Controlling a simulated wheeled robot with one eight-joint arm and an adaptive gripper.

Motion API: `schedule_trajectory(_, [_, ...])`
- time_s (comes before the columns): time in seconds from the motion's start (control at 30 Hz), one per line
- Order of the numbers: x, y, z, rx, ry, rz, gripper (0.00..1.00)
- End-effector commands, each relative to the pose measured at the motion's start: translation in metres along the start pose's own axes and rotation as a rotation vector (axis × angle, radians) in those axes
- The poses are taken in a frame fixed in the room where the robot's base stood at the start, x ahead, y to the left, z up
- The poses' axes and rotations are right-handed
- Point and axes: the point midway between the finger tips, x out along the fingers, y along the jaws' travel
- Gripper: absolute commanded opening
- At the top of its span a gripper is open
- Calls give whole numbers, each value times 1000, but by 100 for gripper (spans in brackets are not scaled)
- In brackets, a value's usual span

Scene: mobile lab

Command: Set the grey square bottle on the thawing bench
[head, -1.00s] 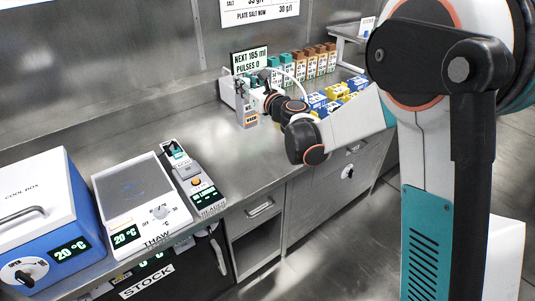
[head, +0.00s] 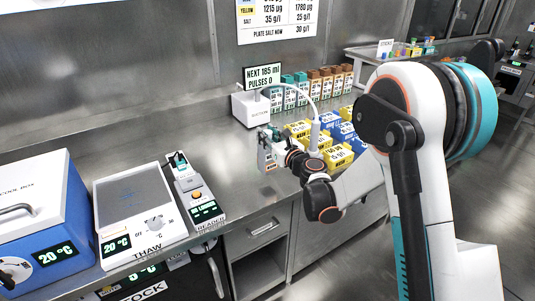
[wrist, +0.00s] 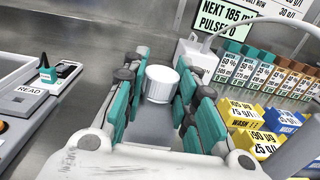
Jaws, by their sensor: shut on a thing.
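My gripper (head: 267,149) is shut on the grey square bottle (head: 266,160), which hangs roughly upright above the steel counter. In the wrist view its round white cap (wrist: 161,83) shows between the teal fingers (wrist: 155,100); the bottle's body is mostly hidden there. The thawing bench (head: 112,212), a white unit marked THAW with a grey top plate and a 20 °C display, stands on the counter to the left of my gripper. Its top plate is bare.
A reader (head: 196,196) stands between the thawing bench and my gripper; a blue cool box (head: 50,215) is at far left. A suction unit (head: 250,108), yellow and blue boxes (head: 338,155) and a row of bottles (head: 312,88) are behind and right. The counter (head: 225,150) between reader and gripper is clear.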

Motion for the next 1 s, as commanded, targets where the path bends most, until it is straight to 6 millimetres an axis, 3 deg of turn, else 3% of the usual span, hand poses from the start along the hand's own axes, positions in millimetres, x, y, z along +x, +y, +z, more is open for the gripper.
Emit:
schedule_trajectory(0.23, [0,0,-17,0,0,0,0])
schedule_trajectory(0.5, [0,0,-52,0,0,0,0])
schedule_trajectory(0.87, [0,0,-54,0,0,0,0])
schedule_trajectory(0.9, [0,0,-54,0,0,0,33])
schedule_trajectory(0.97, [0,0,-54,0,0,0,46])
schedule_trajectory(1.0, [0,0,-54,0,0,0,46])
